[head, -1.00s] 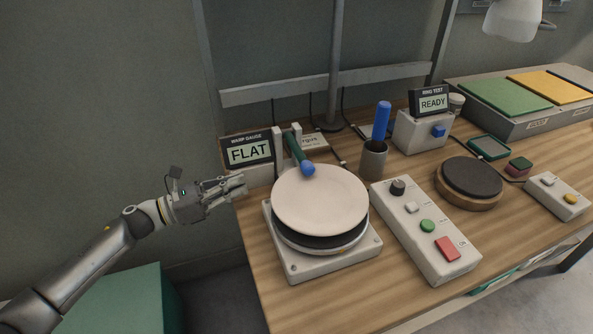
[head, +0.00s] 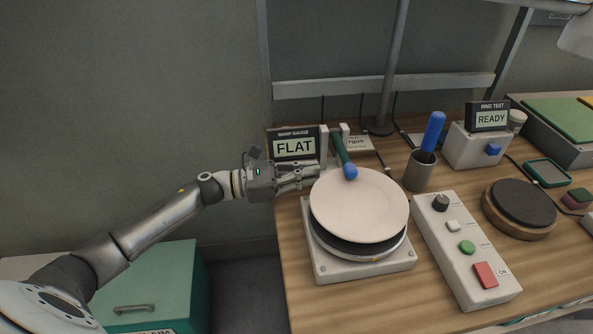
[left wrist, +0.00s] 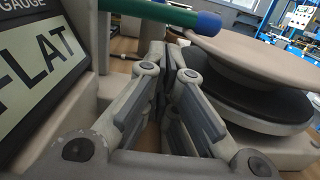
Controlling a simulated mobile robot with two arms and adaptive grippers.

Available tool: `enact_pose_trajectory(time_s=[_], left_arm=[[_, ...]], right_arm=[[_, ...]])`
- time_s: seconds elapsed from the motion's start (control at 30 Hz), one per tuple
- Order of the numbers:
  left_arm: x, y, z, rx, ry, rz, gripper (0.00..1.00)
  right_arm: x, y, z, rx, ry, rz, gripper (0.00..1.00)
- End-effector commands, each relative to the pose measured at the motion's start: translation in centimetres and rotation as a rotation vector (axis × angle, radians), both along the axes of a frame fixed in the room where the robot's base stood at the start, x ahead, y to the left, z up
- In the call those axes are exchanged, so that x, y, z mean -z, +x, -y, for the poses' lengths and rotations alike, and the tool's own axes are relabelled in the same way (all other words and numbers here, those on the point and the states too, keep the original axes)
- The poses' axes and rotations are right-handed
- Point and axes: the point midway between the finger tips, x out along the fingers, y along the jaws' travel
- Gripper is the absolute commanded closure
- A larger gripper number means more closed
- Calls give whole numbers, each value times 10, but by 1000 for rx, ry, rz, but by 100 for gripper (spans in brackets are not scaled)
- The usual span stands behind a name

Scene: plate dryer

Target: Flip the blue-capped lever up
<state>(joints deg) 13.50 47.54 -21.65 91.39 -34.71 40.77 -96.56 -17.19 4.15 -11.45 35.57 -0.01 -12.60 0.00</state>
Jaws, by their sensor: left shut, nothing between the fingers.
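The lever (head: 342,153) has a green shaft and a blue ball cap (head: 350,172). It slopes down from its pale bracket to just above the back rim of the cream plate (head: 358,205). In the left wrist view the green shaft (left wrist: 150,10) and blue cap (left wrist: 207,23) cross the top, just beyond my fingertips. My left gripper (head: 316,173) is shut and empty. It is left of the lever, beside the plate's back-left rim and in front of the gauge display. My right gripper is out of view.
The warp gauge display (head: 295,147) reads FLAT and stands close to my left gripper. The plate rests on a dark round pad on a pale base (head: 316,268). A control box (head: 466,250) and a cup with a blue handle (head: 419,171) stand to the right.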

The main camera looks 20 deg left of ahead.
Motion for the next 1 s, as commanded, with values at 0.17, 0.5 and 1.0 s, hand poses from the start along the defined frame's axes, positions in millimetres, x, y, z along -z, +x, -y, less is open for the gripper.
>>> enact_pose_trajectory(time_s=[0.17, 0.5, 1.0], left_arm=[[-5, 17, 26, 1, -1, 2, 100], [-3, 28, 41, -1, 1, 1, 100], [-21, 22, 45, 1, 1, 4, 100]], right_arm=[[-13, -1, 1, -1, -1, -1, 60], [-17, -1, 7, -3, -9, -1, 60], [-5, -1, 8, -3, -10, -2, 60]])
